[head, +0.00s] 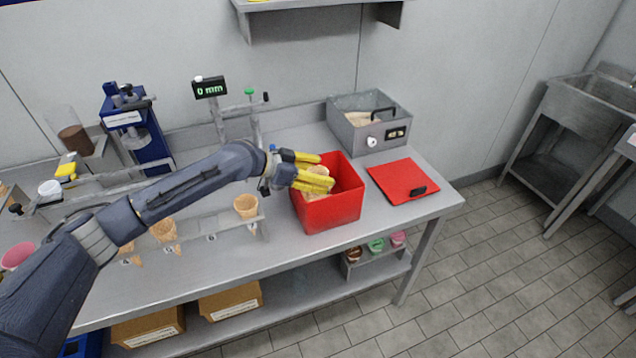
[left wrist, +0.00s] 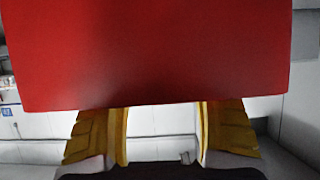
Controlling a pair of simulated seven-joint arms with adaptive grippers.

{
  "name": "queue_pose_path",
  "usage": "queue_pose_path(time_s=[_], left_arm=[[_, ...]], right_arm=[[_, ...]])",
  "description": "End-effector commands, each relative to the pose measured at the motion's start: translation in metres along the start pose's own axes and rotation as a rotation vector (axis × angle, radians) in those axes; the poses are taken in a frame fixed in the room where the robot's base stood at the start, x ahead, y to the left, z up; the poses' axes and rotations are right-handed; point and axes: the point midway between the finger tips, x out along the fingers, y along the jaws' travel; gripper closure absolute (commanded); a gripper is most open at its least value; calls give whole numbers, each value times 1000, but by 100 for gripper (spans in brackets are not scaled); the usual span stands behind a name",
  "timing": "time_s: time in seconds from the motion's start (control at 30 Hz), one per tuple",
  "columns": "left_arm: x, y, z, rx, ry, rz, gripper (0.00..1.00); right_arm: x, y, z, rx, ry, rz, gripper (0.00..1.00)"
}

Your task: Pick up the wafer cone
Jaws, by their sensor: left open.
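My left gripper (head: 332,172) has yellow fingers and reaches in from the left over the red bin (head: 332,212). In the left wrist view the yellow fingers (left wrist: 160,135) stand apart with a gap between them. A red surface (left wrist: 155,55) fills the top of that view and hides what lies beyond. A tan wafer cone (head: 317,169) shows partly in the bin, beside and behind the fingers, which hide much of it. I cannot tell whether the fingers touch it. My right gripper is in neither view.
More cones stand in a metal rack, one at its right end (head: 246,206) and another further left (head: 164,231). A red board (head: 403,181) lies right of the bin. A grey metal box (head: 368,118) stands behind.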

Motion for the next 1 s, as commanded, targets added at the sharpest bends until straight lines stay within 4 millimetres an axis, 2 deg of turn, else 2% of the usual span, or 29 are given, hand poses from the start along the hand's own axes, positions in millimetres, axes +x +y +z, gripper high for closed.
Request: queue_pose_path(time_s=[0.1, 0.23, 0.6, 1.0], left_arm=[[16, 0, 0, -1, 0, 1, 33], [27, 0, 0, 0, 0, 0, 33], [32, 0, 0, 0, 0, -1, 32], [31, 0, 0, 0, 0, -1, 78]], right_arm=[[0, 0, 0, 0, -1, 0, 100], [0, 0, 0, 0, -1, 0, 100], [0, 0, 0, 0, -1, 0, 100], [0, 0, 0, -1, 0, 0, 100]])
